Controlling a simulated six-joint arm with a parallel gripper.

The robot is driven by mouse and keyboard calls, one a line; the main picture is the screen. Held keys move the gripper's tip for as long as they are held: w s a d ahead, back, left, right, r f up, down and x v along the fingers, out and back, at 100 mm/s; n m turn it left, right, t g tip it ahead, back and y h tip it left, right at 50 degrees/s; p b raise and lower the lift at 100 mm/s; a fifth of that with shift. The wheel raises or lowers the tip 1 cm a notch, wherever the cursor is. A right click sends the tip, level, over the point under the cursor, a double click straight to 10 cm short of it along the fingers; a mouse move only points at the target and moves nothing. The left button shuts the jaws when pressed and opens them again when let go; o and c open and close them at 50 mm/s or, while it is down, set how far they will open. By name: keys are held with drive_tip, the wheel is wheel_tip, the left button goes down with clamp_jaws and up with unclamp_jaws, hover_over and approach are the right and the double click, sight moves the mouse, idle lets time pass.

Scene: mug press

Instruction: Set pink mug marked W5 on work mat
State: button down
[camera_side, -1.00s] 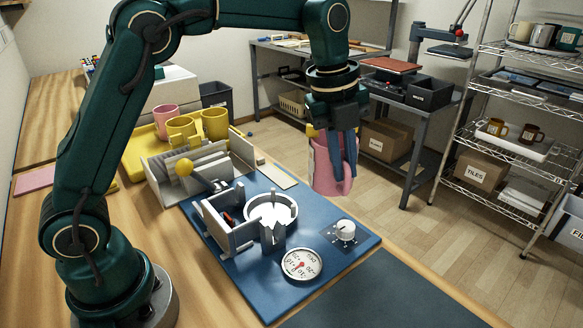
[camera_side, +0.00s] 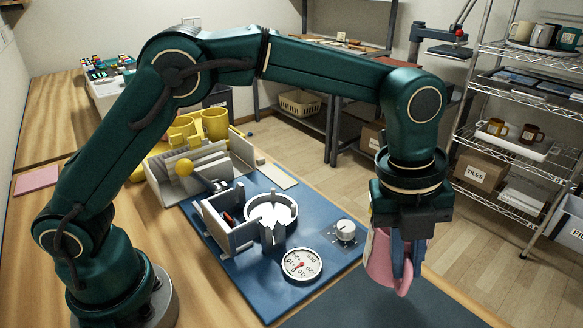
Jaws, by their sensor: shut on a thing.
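A pink mug (camera_side: 379,262) is held in my gripper (camera_side: 397,262), whose blue fingers are shut on it. The mug looks upright, with its handle towards the lower right, and appears to be raised above the surface. No W5 mark can be made out on it. The dark work mat (camera_side: 385,303) lies at the front right of the table, and the mug shows over its far part. My gripper hides part of the mug's upper side.
A blue board (camera_side: 262,282) with a press (camera_side: 268,212), a round dial (camera_side: 302,264) and a knob (camera_side: 345,231) lies left of the mug. Yellow mugs (camera_side: 215,123) stand behind the press. A shelf rack (camera_side: 500,140) stands at right.

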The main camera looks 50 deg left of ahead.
drive_tip(key=shift+s+d+f, duration=0.1)
drive_tip(key=shift+d+f, duration=0.2)
drive_tip(key=shift+f, duration=0.55)
drive_tip(key=shift+w+d+f, duration=0.1)
drive_tip(key=shift+d+f, duration=0.25)
drive_tip(key=shift+f, duration=0.5)
drive_tip(key=shift+s+d+f, duration=0.1)
drive_tip(key=shift+d+f, duration=0.2)
drive_tip(key=shift+f, duration=0.55)
drive_tip(key=shift+f, duration=0.1)
drive_tip(key=c, duration=0.9)
unclamp_jaws()
